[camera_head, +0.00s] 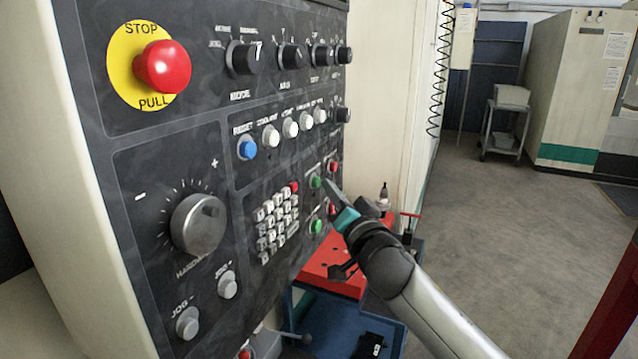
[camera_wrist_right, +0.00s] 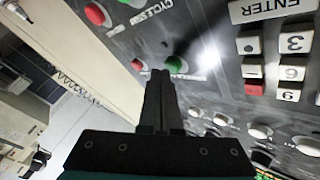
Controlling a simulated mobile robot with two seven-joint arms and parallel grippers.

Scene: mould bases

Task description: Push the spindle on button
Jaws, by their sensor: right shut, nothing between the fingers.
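The upright black control panel (camera_head: 175,127) carries two green-and-red button pairs right of its keypad. The upper green button (camera_head: 316,181) has a red button (camera_head: 333,166) beside it. The lower pair has a green button (camera_head: 316,226) and a red one. I cannot read which label says spindle on. My right gripper (camera_head: 329,184) is shut and empty, its tips pointing at the upper green button. In the right wrist view, this green button (camera_wrist_right: 176,65) shows just beyond the fingertips (camera_wrist_right: 159,74). I cannot tell whether they touch. My left gripper is not in view.
A red emergency stop (camera_head: 163,67), a large handwheel (camera_head: 198,223), several knobs and a keypad (camera_head: 277,223) share the panel. A red-topped blue cart (camera_head: 325,265) stands below my right arm. Open floor (camera_head: 480,210) lies to the right.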

